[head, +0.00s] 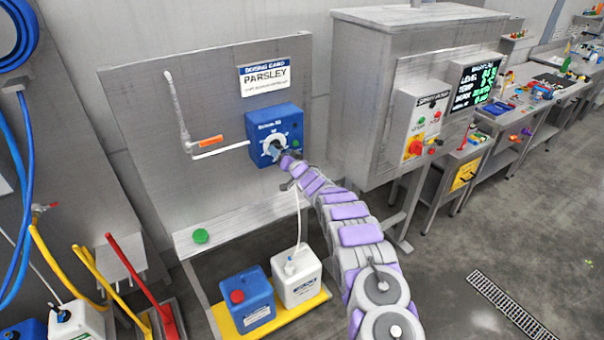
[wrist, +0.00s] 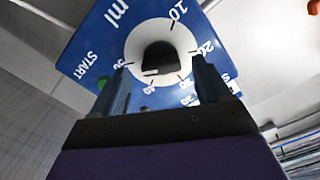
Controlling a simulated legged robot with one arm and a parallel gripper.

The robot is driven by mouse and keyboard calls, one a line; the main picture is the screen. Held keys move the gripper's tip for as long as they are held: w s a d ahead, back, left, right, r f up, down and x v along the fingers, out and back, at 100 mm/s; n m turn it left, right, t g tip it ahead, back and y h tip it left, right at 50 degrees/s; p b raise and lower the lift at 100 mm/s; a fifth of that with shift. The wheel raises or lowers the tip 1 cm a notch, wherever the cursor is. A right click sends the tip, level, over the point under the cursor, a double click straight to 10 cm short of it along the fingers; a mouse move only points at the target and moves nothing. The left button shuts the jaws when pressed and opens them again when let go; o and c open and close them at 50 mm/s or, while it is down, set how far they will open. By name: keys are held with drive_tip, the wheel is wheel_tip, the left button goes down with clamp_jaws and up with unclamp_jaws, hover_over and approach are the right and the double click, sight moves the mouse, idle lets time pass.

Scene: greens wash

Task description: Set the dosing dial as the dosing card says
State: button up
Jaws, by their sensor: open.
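The dosing card (head: 264,78) on the grey back panel reads PARSLEY; its smaller line is too small to read. Below it is the blue dosing box (head: 262,122) with a white round dial (head: 269,145), partly hidden by my gripper (head: 283,157). In the wrist view the dial (wrist: 139,42) has a dark central knob (wrist: 159,57) and marks including 10 and 20, with "ml" and "START" on the blue face. My gripper (wrist: 162,80) is open, its fingers to either side of the knob's lower part. I cannot tell whether they touch it or where it points.
A grey pipe with an orange handle (head: 208,141) is left of the box. A grey cabinet with a control panel (head: 420,122) and a dark display (head: 474,84) stands right. Blue (head: 247,300) and white (head: 298,277) canisters stand below on a yellow-edged tray.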

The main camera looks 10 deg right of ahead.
drive_tip(key=v, duration=1.5)
drive_tip(key=shift+d, duration=0.2)
drive_tip(key=shift+w, duration=0.1)
drive_tip(key=s+d+r+g+h+b, duration=0.25)
drive_tip(key=s+g+h, duration=0.2)
drive_tip(key=s, duration=0.55)
drive_tip(key=s+d+r+g+h+b, duration=0.1)
drive_tip(key=s+r+g+h+b, duration=0.3)
drive_tip(key=s, duration=0.7)
drive_tip(key=s+a+f+n+g+y+b, duration=0.1)
drive_tip(key=s+a+g, duration=0.2)
drive_tip(key=s, duration=1.1)
drive_tip(key=s+a+f+g+y+b, duration=0.1)
drive_tip(key=s+a+g, duration=0.2)
drive_tip(key=s, duration=1.1)
drive_tip(key=s+a+f+n+g+y+b, duration=0.1)
drive_tip(key=s+a+g, duration=0.2)
drive_tip(key=s, duration=1.1)
drive_tip(key=shift+n+g, duration=0.3)
drive_tip(key=shift+g, duration=0.45)
drive_tip(key=shift+f, duration=0.1)
drive_tip(key=shift+c, duration=0.3)
